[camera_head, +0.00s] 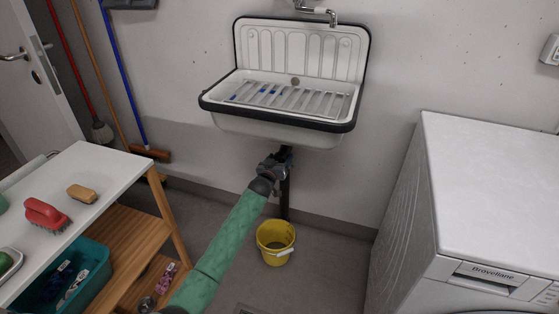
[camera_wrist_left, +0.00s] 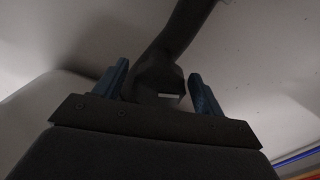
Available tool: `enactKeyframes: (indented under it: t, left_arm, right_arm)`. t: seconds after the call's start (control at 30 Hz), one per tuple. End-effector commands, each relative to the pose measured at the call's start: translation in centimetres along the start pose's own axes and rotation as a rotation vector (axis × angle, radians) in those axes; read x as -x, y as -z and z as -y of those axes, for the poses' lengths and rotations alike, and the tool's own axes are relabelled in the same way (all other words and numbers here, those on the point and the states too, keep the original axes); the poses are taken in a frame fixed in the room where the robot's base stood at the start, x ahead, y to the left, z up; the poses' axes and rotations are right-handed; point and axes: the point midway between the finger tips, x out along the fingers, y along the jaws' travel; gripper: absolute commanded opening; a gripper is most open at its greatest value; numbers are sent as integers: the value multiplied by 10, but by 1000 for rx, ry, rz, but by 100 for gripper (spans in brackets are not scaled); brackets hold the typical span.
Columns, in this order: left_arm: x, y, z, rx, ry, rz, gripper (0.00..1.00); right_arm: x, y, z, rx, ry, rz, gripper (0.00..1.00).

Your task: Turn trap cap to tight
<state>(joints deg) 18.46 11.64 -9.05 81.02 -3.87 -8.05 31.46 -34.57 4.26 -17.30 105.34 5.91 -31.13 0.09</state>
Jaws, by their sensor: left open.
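The dark trap cap (camera_wrist_left: 160,78) shows in the left wrist view, with a short pale bar on its front edge. A dark curved pipe (camera_wrist_left: 186,28) rises behind it. My left gripper (camera_wrist_left: 161,88) is open, one blue finger on each side of the cap. I cannot tell whether the fingers touch it. In the head view my left gripper (camera_head: 274,164) is at the dark drain pipe (camera_head: 285,195) under the white sink (camera_head: 300,52), and it hides the cap there. My right gripper is not in view.
A yellow bucket (camera_head: 276,243) stands on the floor below the drain. A white washing machine (camera_head: 490,190) is at the right. A table (camera_head: 105,165) with brushes is at the left, and brooms (camera_head: 125,75) lean on the wall. Floor shows between bucket and machine.

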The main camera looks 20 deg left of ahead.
Motion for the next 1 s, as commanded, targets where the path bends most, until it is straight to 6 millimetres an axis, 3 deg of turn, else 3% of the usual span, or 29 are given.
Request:
enactKeyframes:
  t: [0.27, 0.4, 0.5, 1.0]
  left_arm:
    - [0, 0, 0, 0, 0, 1, 68]
    - [0, 0, 0, 0, 0, 1, 41]
    - [0, 0, 0, 0, 0, 1, 26]
    - [0, 1, 0, -140, 2, 8, 26]
  right_arm:
    - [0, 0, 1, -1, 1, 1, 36]
    - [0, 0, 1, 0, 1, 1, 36]
    - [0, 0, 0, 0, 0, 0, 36]
    - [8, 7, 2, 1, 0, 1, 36]
